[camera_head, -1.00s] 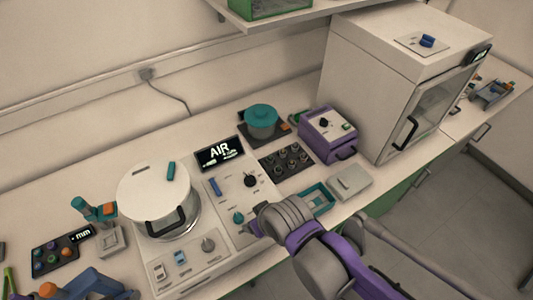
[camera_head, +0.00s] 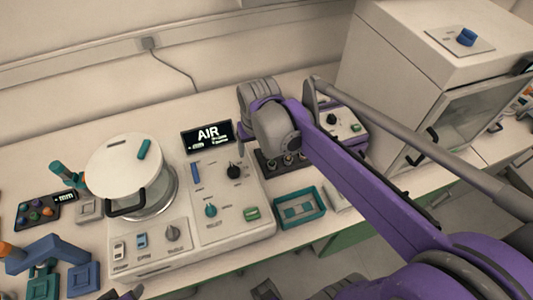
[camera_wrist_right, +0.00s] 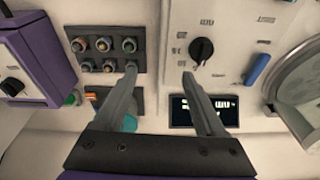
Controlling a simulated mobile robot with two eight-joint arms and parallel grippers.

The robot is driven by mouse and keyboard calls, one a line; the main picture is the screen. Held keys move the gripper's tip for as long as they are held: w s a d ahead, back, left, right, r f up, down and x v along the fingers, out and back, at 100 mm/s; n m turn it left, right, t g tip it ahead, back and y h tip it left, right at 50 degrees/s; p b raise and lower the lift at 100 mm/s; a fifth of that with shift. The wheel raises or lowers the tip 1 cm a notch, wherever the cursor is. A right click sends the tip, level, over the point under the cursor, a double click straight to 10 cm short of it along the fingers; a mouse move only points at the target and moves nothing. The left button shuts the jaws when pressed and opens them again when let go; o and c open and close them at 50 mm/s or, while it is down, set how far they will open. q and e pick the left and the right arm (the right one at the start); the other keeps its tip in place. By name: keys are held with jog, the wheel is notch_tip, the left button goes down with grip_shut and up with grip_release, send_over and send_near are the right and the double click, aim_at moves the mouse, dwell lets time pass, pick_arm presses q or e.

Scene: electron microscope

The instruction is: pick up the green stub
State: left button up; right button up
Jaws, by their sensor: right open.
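A dark stub rack (camera_wrist_right: 86,78) holds several small round stubs in two rows. In the right wrist view it is left of the fingers. In the head view my right arm covers most of the rack (camera_head: 262,165). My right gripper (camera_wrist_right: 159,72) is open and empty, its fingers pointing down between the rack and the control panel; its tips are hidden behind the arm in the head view. My left gripper is not clearly seen.
The control panel (camera_head: 222,226) and its AIR display (camera_head: 207,136) stand left of the rack. A teal tray (camera_head: 299,206) is in front. A purple box (camera_head: 351,136) stands right. A round chamber lid (camera_head: 124,164) and a colour-knob pad (camera_head: 47,206) are further left.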

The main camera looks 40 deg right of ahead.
jog(key=w+d+f+m+b, duration=0.1)
jog(key=w+d, duration=0.1)
jog(key=d, duration=0.1)
jog(key=w+d+f+m+g, duration=0.1)
jog(key=w+d+f, duration=0.1)
jog(key=d, duration=0.1)
jog(key=w+d+f+m+g+b, duration=0.1)
jog(key=w+d, duration=0.2)
jog(key=shift+d+f+b, duration=0.15)
jog(key=shift+f+b, duration=0.15)
jog(key=shift+b, duration=0.05)
notch_tip(320, 180, down, 10)
jog(key=shift+b, duration=0.45)
pick_arm(q)
jog(key=f, duration=0.4)
jog(key=shift+s+a+f, duration=0.2)
jog(key=shift+s+f, duration=0.1)
jog(key=shift+f, duration=0.05)
pick_arm(e)
jog(key=shift+c, duration=0.4)
grip_shut()
